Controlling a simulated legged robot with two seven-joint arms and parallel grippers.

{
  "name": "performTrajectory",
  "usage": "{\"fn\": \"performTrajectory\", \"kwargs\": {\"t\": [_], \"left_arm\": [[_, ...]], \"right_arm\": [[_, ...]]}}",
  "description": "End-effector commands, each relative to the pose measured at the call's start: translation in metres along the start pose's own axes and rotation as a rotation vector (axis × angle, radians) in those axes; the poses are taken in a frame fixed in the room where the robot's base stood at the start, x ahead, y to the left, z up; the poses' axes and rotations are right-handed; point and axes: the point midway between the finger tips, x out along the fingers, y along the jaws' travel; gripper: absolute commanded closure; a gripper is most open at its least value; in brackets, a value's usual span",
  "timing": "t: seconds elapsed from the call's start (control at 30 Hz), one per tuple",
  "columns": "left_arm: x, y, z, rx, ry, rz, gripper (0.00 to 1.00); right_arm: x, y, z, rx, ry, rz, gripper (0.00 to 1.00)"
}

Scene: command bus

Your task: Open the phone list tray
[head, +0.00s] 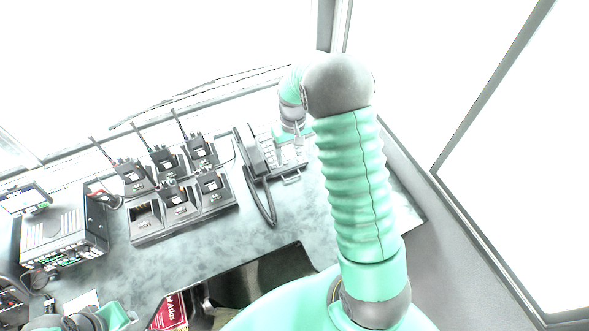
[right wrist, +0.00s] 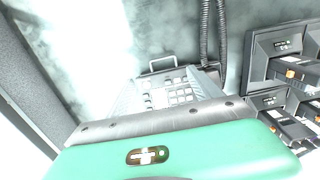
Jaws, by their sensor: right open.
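The desk phone (head: 268,152) sits on the desk near the window, its handset (head: 255,165) on its left side. The phone list tray shows only as a small loop handle (head: 291,180) at the phone's near edge. In the right wrist view the handle (right wrist: 163,62) stands out beyond the phone's keypad (right wrist: 172,92), and the tray looks shut. My right gripper (head: 290,146) is open and empty over the phone's keypad, apart from the handle; its fingertips are partly hidden. My left arm's teal and grey end (head: 85,320) is cut off at the lower left.
A charger rack with several handheld radios (head: 180,205) stands left of the phone. A coiled cord (head: 262,205) runs beside the handset. A radio unit (head: 65,235) is at the far left. A dark opening (head: 260,278) and a red book (head: 170,313) lie at the desk's near edge.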

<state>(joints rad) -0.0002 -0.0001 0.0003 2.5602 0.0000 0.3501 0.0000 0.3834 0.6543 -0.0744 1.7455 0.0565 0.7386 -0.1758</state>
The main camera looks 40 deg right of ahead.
Motion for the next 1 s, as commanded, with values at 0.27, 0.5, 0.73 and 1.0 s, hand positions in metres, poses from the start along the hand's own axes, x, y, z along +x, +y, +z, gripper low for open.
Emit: {"fn": "performTrajectory", "kwargs": {"t": [0.27, 0.5, 0.73, 1.0], "left_arm": [[-0.006, 0.0, -0.001, -0.001, 0.0, 0.0, 0.64], [-0.008, 0.0, -0.002, 0.0, 0.0, 0.0, 0.64], [-0.008, 0.0, -0.002, 0.0, 0.0, 0.0, 0.64], [-0.008, 0.0, -0.002, -0.001, 0.0, 0.0, 0.64]], "right_arm": [[0.077, 0.005, -0.004, 0.0, -0.009, -0.007, 0.26], [0.112, 0.008, -0.005, 0.0, -0.005, -0.01, 0.26], [0.114, 0.005, -0.004, 0.0, -0.002, -0.006, 0.26], [0.114, 0.005, -0.005, -0.001, -0.003, -0.007, 0.53]]}}
